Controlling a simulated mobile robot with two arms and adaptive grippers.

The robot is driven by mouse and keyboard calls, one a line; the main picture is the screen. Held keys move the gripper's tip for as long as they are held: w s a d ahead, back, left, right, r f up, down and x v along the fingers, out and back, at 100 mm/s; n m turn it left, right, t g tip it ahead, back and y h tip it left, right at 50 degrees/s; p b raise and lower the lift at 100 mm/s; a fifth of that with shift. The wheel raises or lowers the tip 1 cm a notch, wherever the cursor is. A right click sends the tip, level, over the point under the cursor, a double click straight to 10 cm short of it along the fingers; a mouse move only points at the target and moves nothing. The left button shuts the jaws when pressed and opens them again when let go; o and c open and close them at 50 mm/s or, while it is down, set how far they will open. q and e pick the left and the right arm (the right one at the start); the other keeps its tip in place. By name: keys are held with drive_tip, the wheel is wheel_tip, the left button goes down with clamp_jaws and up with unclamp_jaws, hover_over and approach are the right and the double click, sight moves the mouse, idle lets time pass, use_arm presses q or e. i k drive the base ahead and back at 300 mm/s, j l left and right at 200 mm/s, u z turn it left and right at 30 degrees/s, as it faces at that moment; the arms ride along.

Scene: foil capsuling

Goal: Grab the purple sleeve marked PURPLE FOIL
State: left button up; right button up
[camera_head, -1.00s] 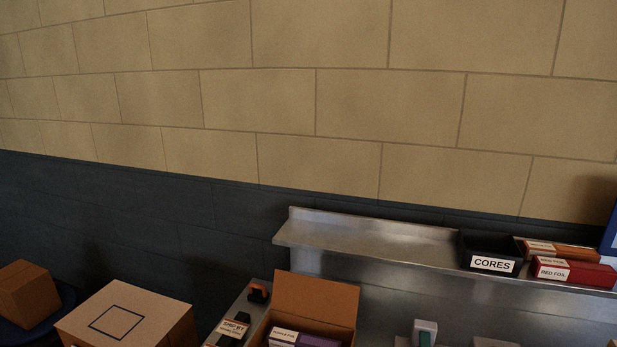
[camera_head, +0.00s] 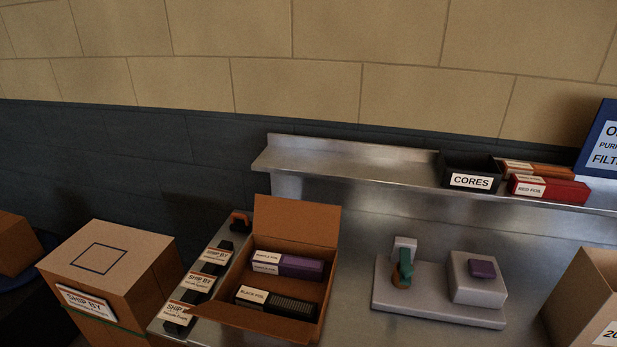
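The purple sleeve (camera_head: 289,265) lies in the open cardboard box (camera_head: 240,320) on the metal counter. It is a purple carton with a white label at its left end; the label's print is too small to read surely. A black sleeve marked BLACK FOIL (camera_head: 277,302) lies in front of it in the same box, apart from it. Neither of my grippers shows in the head view.
Black items with SHIP BY labels (camera_head: 200,282) stand left of the box. A grey device (camera_head: 440,303) with a purple block stands to the right. A shelf behind holds a CORES bin (camera_head: 469,169) and red sleeves (camera_head: 549,189). Another open carton (camera_head: 580,300) is at the right edge.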

sight(302, 268)
drive_tip(key=z, duration=1.7)
drive_tip(key=j+u, duration=0.15)
drive_tip(key=u, duration=0.2)
drive_tip(key=i+j+u, duration=0.1)
drive_tip(key=u, duration=0.3)
drive_tip(key=i+j+u, duration=0.1)
drive_tip(key=u, duration=0.25)
drive_tip(key=j, duration=0.1)
